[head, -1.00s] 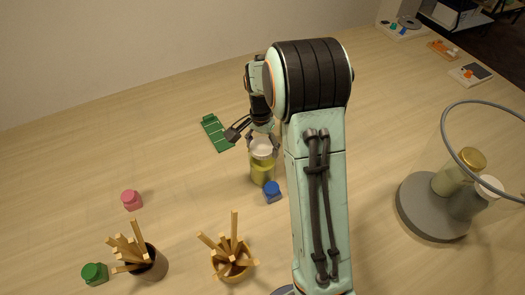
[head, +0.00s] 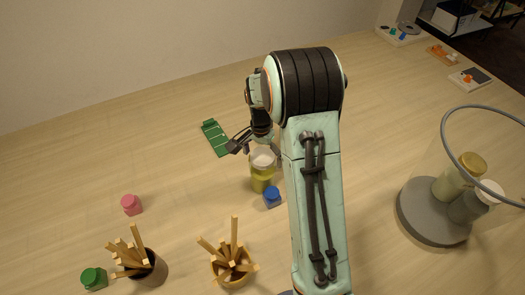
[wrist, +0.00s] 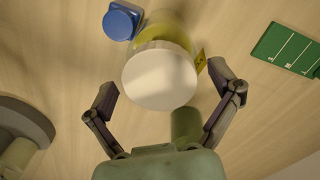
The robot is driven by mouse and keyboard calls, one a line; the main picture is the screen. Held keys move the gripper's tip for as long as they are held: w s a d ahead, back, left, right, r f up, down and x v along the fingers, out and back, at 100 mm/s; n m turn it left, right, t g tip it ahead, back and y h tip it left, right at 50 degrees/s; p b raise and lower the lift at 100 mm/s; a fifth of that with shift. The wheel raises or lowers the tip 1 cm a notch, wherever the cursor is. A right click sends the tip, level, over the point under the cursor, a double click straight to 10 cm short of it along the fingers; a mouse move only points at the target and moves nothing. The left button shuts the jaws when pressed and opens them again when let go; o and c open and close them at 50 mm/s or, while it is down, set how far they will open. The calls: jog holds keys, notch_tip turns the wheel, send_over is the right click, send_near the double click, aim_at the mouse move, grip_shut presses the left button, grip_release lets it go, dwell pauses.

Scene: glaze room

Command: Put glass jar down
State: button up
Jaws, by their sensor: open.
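The glass jar (head: 262,181) has a white lid and yellow-green contents. It appears to stand upright on the table, beside a blue block (head: 273,198). In the wrist view the jar's white lid (wrist: 158,80) faces me and hides most of the body, and a small yellow tag (wrist: 200,60) shows at its side. My gripper (head: 257,145) is at the jar's top, partly hidden by my arm. In the wrist view my gripper (wrist: 163,78) is open, with a finger on each side of the lid and visible gaps between.
The blue block (wrist: 123,19) is close to the jar. A green card (head: 215,138) lies behind left. Two stick cups (head: 152,272) (head: 234,272), a pink block (head: 131,205) and a green block (head: 94,278) are in front left. A grey round stand (head: 430,212) with containers is right.

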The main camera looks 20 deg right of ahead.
notch_tip(320, 180, up, 12)
jog(key=s+a+r+n, duration=0.4)
jog(key=s+a, duration=0.3)
jog(key=s, duration=0.4)
jog(key=shift+s+r+n, duration=0.15)
jog(key=shift+s+n, duration=0.15)
jog(key=shift+n, duration=0.6)
jog(key=shift+o, duration=0.9)
jog(key=s+a+f+n, duration=0.1)
jog(key=s+a+n, duration=0.1)
jog(key=s, duration=0.4)
jog(key=s+a+f+n+y, duration=0.1)
jog(key=s+a+n, duration=0.1)
jog(key=s+n, duration=0.2)
jog(key=s, duration=0.3)
jog(key=shift+a+f, duration=0.2)
jog(key=shift+f, duration=0.2)
